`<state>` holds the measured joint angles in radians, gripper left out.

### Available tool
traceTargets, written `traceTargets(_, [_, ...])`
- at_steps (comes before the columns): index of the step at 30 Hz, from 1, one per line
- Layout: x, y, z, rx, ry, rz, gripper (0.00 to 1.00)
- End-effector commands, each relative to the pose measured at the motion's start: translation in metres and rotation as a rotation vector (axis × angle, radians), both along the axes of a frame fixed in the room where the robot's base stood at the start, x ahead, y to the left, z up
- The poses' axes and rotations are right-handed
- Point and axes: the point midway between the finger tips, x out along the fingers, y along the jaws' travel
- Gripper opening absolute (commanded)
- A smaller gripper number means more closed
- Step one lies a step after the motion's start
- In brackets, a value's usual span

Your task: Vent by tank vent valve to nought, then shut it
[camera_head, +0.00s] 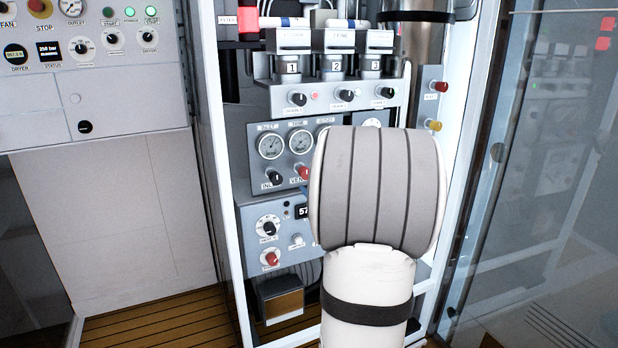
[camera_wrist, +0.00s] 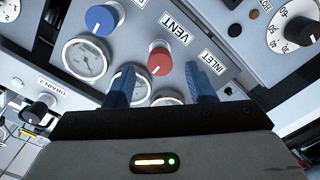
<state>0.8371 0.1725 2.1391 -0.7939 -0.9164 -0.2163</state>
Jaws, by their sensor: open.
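The red vent valve knob (camera_head: 303,173) is on the grey gauge panel (camera_head: 262,160), partly hidden by my arm in the head view. In the wrist view the red knob (camera_wrist: 159,59) stands by its VENT label, its white mark towards the picture's bottom. My gripper (camera_wrist: 160,66) is open, its two blue fingers on either side of the knob with gaps showing; I cannot tell their depth relative to it. The middle gauge (camera_head: 301,140) is above the knob in the head view; its reading is too small to tell. My arm hides most of the gripper there.
The black inlet knob (camera_head: 275,178) is left of the vent knob. A blue knob (camera_wrist: 101,19) and a gauge (camera_wrist: 86,58) are in the wrist view. Drain knobs (camera_head: 298,99) sit above. A lower panel (camera_head: 285,236) has more knobs. A glass door (camera_head: 550,180) stands at right.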

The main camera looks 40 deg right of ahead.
Motion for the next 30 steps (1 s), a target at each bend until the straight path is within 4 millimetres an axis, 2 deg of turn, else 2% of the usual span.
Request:
traceTargets(3, [-0.02,0.004,0.001,0.0,0.0,-0.003,0.5])
traceTargets(9, [-0.037,0.009,0.0,0.0,0.0,-0.001,0.5])
traceTargets(26, [-0.037,0.009,0.0,0.0,0.001,-0.001,0.5])
traceTargets(30, [-0.032,0.02,0.011,0.025,0.031,-0.021,0.5])
